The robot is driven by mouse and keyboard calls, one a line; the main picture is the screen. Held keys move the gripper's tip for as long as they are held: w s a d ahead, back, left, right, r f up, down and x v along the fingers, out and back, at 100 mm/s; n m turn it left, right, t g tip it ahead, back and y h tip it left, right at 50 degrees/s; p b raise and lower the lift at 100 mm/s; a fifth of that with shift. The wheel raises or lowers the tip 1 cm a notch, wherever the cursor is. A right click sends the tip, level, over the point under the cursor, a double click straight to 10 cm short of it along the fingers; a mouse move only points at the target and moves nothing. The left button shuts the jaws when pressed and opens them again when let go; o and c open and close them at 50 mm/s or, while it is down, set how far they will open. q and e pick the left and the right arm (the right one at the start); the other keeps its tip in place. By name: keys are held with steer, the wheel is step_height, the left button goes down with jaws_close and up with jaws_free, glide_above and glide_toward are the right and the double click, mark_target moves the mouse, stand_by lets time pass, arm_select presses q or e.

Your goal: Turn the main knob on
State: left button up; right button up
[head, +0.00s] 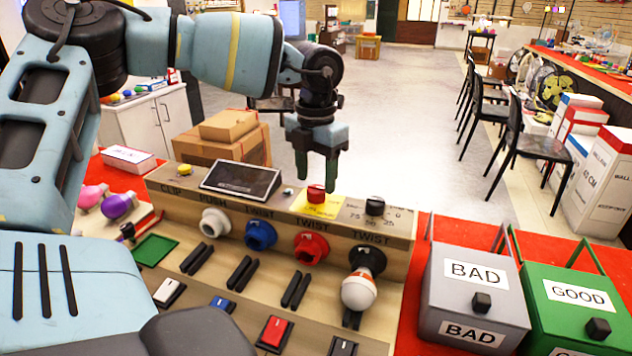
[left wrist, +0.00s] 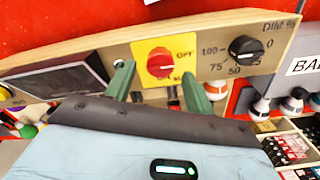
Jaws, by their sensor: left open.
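The main knob is a red knob (head: 316,193) on a yellow plate (head: 322,208), on top of the wooden test panel (head: 400,225). In the left wrist view the knob (left wrist: 160,63) sits on its yellow plate, with "OFF" printed beside it; its exact pointer angle is hard to read. My left gripper (head: 317,178) points down just above the knob. It is open; in the left wrist view its two green fingers (left wrist: 157,76) lie to either side of the knob, with no clear contact. My right gripper is in neither view.
A black dimmer knob (head: 375,205) stands right of the yellow plate. A tilted screen (head: 241,180) is left of it, with cardboard boxes (head: 225,140) behind. Coloured sockets, one holding a white bulb (head: 358,291), line the front. Grey BAD (head: 455,310) and green GOOD (head: 535,335) bins stand right.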

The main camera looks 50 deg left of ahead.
arm_select(q)
steer(key=shift+f, duration=1.15)
steer(key=c, duration=1)
steer(key=shift+o, duration=0.2)
